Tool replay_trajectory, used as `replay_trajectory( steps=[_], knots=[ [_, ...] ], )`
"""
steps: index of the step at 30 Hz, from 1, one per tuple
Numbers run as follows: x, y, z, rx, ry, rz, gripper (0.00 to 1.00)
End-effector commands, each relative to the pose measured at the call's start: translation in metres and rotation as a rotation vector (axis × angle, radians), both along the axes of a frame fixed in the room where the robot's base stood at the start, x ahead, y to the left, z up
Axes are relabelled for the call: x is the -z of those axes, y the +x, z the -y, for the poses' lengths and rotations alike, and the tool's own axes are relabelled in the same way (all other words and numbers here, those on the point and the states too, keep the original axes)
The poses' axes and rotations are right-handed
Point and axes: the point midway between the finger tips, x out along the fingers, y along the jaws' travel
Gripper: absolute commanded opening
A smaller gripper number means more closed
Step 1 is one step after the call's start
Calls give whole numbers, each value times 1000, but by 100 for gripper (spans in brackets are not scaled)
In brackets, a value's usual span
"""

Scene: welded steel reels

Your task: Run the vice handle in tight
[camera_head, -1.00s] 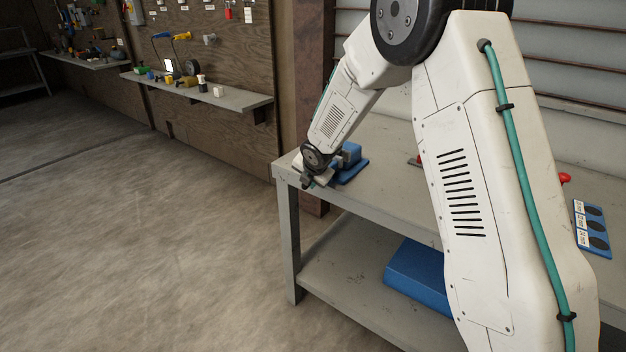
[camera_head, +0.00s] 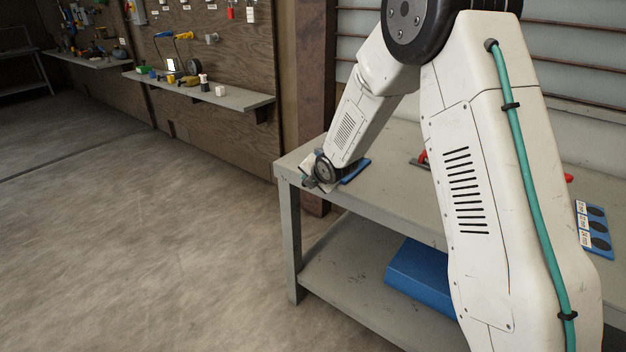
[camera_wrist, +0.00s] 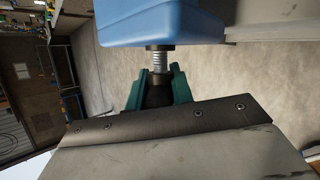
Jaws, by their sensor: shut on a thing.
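The blue vice (camera_head: 356,172) sits at the left front corner of the workbench, mostly hidden behind my wrist in the head view. In the wrist view, the blue vice body (camera_wrist: 160,24) fills the top middle, and a bare threaded length of screw (camera_wrist: 158,63) sticks out below it. My gripper (camera_wrist: 159,82) has its two teal fingers either side of the dark handle hub (camera_wrist: 157,96) at the end of the screw, and is shut on it. It also shows in the head view (camera_head: 311,182). Much of the handle is hidden by the fingers and the gripper body.
The grey workbench (camera_head: 375,210) has a blue box (camera_head: 420,278) on its lower shelf. A blue tray with dark round spots (camera_head: 595,230) lies at the right, and a red-handled tool (camera_head: 422,158) lies behind my arm. The floor left of the bench is clear.

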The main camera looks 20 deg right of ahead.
Motion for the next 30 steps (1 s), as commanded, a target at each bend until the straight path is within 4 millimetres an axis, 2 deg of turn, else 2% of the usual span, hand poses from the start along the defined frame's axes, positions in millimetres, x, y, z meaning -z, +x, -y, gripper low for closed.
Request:
replay_trajectory(
  steps=[18, 30],
  knots=[
    [-2, 1, -2, -1, 342, 468, 0],
    [-4, 1, -3, -2, 512, 702, 0]
  ],
)
